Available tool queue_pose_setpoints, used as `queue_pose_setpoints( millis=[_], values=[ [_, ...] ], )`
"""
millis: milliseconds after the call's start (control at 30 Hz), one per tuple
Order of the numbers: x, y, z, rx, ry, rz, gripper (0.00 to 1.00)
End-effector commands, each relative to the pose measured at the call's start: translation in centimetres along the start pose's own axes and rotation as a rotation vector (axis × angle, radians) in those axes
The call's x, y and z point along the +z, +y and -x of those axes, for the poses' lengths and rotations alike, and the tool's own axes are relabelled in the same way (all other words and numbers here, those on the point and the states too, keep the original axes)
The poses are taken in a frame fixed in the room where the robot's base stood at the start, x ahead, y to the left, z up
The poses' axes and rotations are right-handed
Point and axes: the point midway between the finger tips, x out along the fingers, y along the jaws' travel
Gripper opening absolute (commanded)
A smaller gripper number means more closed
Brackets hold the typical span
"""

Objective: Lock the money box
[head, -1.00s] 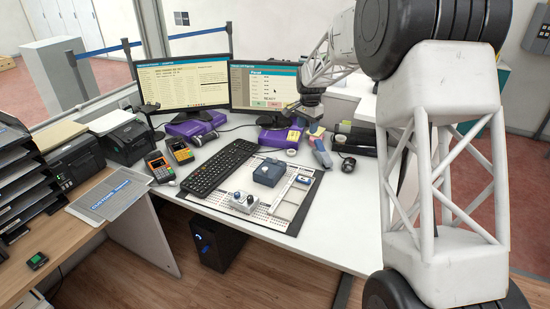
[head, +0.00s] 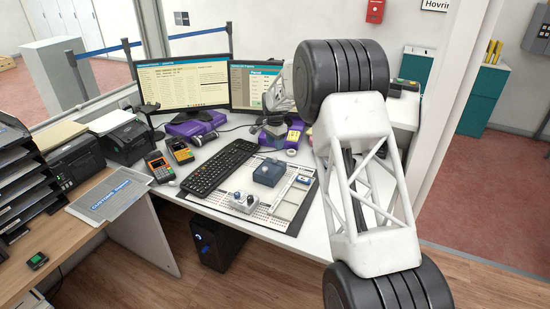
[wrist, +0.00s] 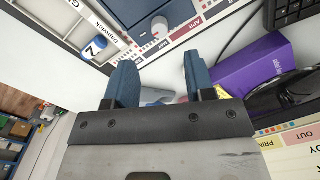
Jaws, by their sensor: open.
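The blue-grey money box (head: 268,172) stands closed on the patterned desk mat, right of the keyboard. In the wrist view the box (wrist: 128,12) is at the top edge, partly cut off, with a pale round knob (wrist: 159,24) on the side facing my gripper. I cannot tell how the knob is set. My gripper (wrist: 160,72) is open and empty, its two blue fingers apart. It is behind the box, near the monitors, and not touching it.
A light grey unit with knobs (head: 244,202) sits on the mat in front of the box. A keyboard (head: 218,167) lies to the left. A purple box (wrist: 250,62) is beside my gripper's right finger. A white-and-blue piece (wrist: 95,46) lies near the money box.

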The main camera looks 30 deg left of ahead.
Motion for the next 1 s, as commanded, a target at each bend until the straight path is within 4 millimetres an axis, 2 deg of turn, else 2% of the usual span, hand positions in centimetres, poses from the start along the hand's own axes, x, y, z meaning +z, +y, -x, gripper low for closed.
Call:
queue_pose_setpoints(
  millis=[267, 467, 1000],
  values=[
    [0.0, 0.0, -0.1, 0.000, 0.000, 0.000, 0.49],
    [0.0, 0.0, -1.0, 0.000, 0.000, 0.000, 0.49],
    [0.0, 0.0, -6.5, -0.001, 0.000, 0.000, 0.49]
  ],
)
